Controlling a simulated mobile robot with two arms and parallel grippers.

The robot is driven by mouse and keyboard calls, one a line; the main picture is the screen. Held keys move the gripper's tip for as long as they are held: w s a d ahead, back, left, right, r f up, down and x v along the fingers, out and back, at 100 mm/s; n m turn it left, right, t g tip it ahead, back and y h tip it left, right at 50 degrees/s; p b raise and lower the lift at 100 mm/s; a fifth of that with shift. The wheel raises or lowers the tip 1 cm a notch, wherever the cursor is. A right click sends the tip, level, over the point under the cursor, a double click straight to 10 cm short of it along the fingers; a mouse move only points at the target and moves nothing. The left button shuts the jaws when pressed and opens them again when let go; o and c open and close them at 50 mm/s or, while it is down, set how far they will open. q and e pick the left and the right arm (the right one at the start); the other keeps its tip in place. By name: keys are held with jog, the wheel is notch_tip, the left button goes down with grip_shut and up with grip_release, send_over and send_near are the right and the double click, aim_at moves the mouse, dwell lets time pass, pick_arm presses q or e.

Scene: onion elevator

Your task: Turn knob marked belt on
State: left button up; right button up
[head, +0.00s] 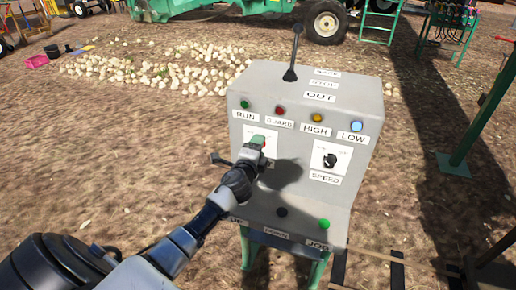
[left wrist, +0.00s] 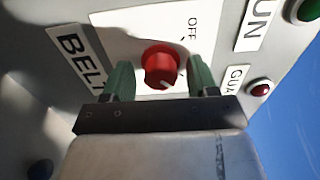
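The red belt knob (left wrist: 160,66) sits on a white plate beside the "BELT" label (left wrist: 78,55), with "OFF" printed near it, in the left wrist view. A pale mark shows on the knob's lower edge. My left gripper (left wrist: 160,80) is open, with one green finger on each side of the knob and a visible gap on both sides. In the head view my left gripper (head: 260,142) is at the control box (head: 350,105) and hides most of the knob and its label. My right gripper is not in view.
The box carries a lever (head: 294,55), a black speed knob (head: 330,160), a row of lamps, and a green button (head: 324,224) on its lower ledge. A green post (head: 480,115) stands to the right. Onions (head: 175,72) lie on the ground behind.

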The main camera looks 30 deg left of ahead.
pick_arm(q)
jog(key=b+v, duration=0.1)
jog(key=v, duration=1)
jog(key=shift+d, duration=0.1)
